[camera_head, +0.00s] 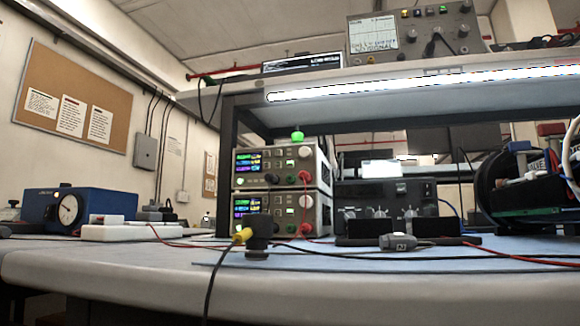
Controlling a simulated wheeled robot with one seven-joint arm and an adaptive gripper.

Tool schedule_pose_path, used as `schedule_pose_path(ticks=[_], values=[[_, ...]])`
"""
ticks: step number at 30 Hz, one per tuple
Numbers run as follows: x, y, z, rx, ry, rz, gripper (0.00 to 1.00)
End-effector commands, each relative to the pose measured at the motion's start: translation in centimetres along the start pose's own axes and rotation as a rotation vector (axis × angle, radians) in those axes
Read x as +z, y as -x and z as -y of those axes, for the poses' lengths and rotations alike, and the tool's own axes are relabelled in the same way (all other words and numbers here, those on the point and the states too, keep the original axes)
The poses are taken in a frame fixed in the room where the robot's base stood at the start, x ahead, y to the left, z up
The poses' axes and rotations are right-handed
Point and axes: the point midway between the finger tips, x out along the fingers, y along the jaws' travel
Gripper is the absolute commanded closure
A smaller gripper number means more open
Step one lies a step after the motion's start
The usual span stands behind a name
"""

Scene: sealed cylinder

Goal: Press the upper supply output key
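Two bench power supplies stand stacked on the bench, left of centre. The upper supply (282,152) has a lit colour display (249,162) at its left, small keys in the middle and a pale round knob (305,152) at its upper right. A red lead plugs into the upper front at the right. My gripper is not in view.
Leads trail across the bench (130,265). A black unit (385,200) stands to the right. A shelf (420,85) hangs above. A blue gauge box (95,204) is at left.

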Motion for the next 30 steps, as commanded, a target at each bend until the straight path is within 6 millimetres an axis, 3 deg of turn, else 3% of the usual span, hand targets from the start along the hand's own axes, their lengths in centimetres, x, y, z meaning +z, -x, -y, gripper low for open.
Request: schedule_pose_path(ticks=[13, 14, 20, 30], values=[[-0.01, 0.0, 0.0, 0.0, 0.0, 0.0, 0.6], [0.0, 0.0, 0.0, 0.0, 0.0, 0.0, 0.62], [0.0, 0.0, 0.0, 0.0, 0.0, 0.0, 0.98], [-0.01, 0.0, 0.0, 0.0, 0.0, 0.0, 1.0]])
